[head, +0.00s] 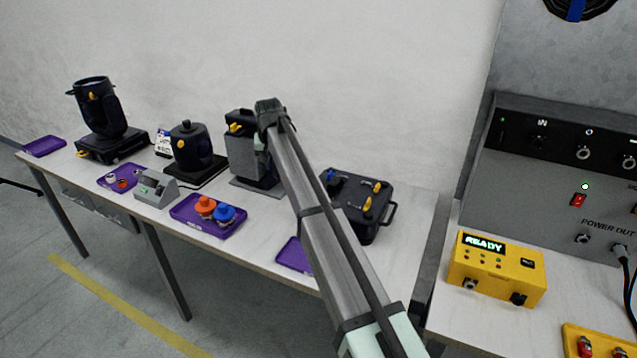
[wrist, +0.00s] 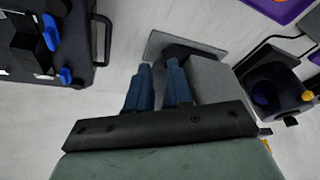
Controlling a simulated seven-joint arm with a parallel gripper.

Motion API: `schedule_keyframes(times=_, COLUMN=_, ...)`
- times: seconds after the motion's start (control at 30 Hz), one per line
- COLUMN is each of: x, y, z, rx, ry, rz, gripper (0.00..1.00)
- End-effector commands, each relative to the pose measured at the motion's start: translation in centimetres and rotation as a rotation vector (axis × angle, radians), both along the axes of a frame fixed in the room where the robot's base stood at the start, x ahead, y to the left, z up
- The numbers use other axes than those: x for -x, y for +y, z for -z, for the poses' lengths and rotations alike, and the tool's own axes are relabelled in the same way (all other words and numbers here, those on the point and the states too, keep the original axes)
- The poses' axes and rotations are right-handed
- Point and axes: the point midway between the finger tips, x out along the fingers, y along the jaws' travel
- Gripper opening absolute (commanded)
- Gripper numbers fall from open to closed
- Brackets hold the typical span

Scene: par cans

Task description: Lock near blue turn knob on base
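The base (head: 352,222) is a black box with a handle on the right part of the long table. In the head view, yellow knobs (head: 376,187) and a blue knob (head: 330,175) show on its top. In the wrist view, the base (wrist: 85,50) is at the upper left, with two blue knobs on it, one higher (wrist: 50,32) and one lower (wrist: 66,76). My gripper (wrist: 159,66) is to the right of them, apart from both. Its blue fingers have a narrow gap, with nothing held. My arm hides the fingers in the head view.
Left of the base stand a black device (head: 242,150) on a grey plate and a black lamp part (head: 190,150). A purple tray (head: 180,210) holds orange and blue connectors. Another purple tray (head: 292,256) lies by the front edge. A yellow box (head: 497,270) reads READY.

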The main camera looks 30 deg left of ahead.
Motion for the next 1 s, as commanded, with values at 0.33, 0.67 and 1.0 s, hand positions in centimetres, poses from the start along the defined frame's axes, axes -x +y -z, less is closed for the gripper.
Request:
schedule_keyframes(times=0.33, x=-4.8, y=-12.2, z=-6.6, rx=0.11, ry=0.278, rz=0.473, gripper=0.2)
schedule_keyframes(times=0.67, x=-4.9, y=-13.6, z=-5.3, rx=0.13, ry=0.309, rz=0.527, gripper=0.2)
schedule_keyframes(times=1.0, x=-4.9, y=-13.5, z=0.6, rx=0.129, ry=0.308, rz=0.525, gripper=0.2)
